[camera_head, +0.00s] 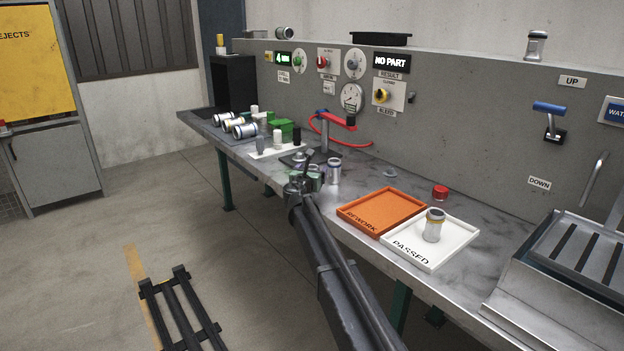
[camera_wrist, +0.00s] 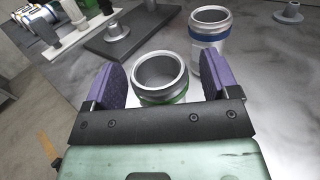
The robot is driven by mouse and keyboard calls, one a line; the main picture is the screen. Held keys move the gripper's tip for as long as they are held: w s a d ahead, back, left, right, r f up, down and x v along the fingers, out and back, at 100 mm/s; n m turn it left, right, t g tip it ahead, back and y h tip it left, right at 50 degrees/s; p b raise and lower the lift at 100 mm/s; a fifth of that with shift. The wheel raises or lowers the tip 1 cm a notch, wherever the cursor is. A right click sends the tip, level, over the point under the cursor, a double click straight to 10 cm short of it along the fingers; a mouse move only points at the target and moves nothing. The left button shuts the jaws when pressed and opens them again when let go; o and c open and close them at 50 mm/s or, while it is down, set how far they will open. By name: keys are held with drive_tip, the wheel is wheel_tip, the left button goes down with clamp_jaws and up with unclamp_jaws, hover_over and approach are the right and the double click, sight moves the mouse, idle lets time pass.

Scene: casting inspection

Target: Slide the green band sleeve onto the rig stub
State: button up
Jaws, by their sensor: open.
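The green band sleeve (camera_wrist: 161,76) is a silver open-topped cylinder with a dark ring near its rim and a green band lower down. It stands on the bench between the purple pads of my gripper (camera_wrist: 164,78), which is open, with a gap visible on each side. In the head view my gripper (camera_head: 308,180) is over the bench's front edge and largely hides this sleeve. The rig stub (camera_wrist: 114,30) is a short grey peg on a dark plate, beyond and left of the sleeve in the wrist view. The stub is bare.
A blue-banded sleeve (camera_wrist: 209,27) stands close behind the right pad. The orange rework tray (camera_head: 360,222) and white passed tray (camera_head: 460,250) lie to the right.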

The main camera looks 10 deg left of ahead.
drive_tip(key=c, duration=1.2)
drive_tip(key=shift+r, duration=0.1)
drive_tip(key=shift+c, duration=0.2)
